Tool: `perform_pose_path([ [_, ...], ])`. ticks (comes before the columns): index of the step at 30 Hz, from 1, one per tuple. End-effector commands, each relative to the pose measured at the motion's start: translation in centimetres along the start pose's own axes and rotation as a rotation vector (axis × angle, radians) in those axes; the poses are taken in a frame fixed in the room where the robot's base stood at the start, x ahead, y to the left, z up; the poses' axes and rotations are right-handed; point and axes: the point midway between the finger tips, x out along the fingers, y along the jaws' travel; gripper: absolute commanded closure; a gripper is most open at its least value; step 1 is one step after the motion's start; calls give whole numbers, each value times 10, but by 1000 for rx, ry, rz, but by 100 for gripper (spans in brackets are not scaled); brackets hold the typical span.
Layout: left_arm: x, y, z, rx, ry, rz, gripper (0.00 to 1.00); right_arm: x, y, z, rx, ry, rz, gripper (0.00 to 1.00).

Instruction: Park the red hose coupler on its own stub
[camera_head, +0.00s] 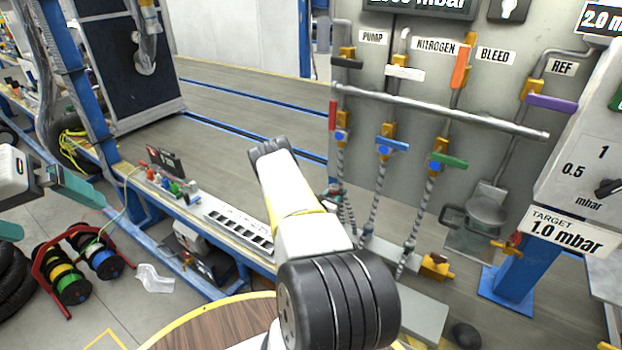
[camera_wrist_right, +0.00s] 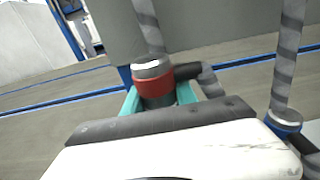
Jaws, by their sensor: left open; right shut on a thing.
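The red hose coupler (camera_wrist_right: 155,84) is upright between the teal fingers of my right gripper (camera_wrist_right: 158,98) in the right wrist view. A striped hose (camera_wrist_right: 149,28) rises from its silver top, and a dark elbow sticks out to its right. In the head view my right forearm (camera_head: 292,190) hides most of this gripper; only a small part (camera_head: 332,192) shows past it. My left gripper (camera_head: 38,212) is open and empty at the left edge, far from the hoses. I cannot make out the red coupler's own stub.
A blue-banded coupler (camera_wrist_right: 284,120) on another striped hose stands to the right. The panel (camera_head: 480,110) carries red (camera_head: 333,115), blue (camera_head: 393,144) and green (camera_head: 449,161) handles above the hoses. A brass fitting (camera_head: 436,266) sits low by a grey block (camera_head: 415,312). A workbench lies left.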

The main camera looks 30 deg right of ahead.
Motion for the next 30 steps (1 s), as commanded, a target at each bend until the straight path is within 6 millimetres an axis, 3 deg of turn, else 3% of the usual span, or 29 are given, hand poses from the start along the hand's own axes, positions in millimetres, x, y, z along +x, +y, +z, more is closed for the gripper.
perform_pose_path([
  [10,0,0,0,0,0,0,0,-1,1,-2,-1,-1,1,100],
  [30,0,0,0,0,0,0,0,2,1,-54,-1,-1,1,100],
])
